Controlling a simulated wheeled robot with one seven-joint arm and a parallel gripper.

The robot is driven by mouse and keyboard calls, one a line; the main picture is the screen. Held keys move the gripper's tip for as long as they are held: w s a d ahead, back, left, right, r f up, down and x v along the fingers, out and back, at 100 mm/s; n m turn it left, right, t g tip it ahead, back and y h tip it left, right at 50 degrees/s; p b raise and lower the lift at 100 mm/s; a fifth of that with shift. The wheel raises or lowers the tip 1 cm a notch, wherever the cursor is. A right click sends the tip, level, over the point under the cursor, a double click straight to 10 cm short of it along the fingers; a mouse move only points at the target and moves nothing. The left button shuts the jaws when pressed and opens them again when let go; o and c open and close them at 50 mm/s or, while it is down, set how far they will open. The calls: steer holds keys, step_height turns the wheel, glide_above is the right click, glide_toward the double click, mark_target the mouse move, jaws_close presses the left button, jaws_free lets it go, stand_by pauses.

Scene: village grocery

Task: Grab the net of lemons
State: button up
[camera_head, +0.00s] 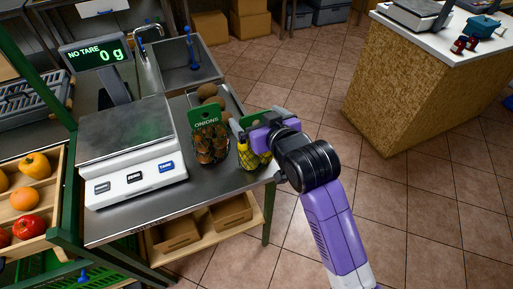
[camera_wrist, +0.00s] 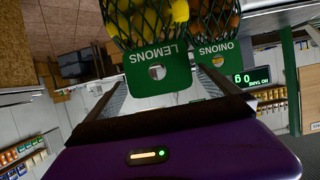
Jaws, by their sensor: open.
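The net of lemons (camera_head: 252,160) stands at the right end of the metal counter, yellow fruit in dark netting under a green card. My gripper (camera_head: 247,128) is at its card and partly hides it in the head view. In the wrist view, which is upside down, the green LEMONS card (camera_wrist: 158,82) lies between my two open fingers. The lemons (camera_wrist: 150,14) show at the top edge. Whether a finger touches the card cannot be told.
A net of onions (camera_head: 209,142) with its own green card stands close beside the lemons. Brown round fruit (camera_head: 208,92) lies behind it. A scale (camera_head: 130,150) fills the counter's left part. The tiled floor to the right is clear up to another counter (camera_head: 430,85).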

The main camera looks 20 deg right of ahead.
steer(key=shift+x, duration=1.9)
steer(key=shift+r, duration=0.15)
steer(key=c, duration=2)
steer(key=shift+r, duration=0.15)
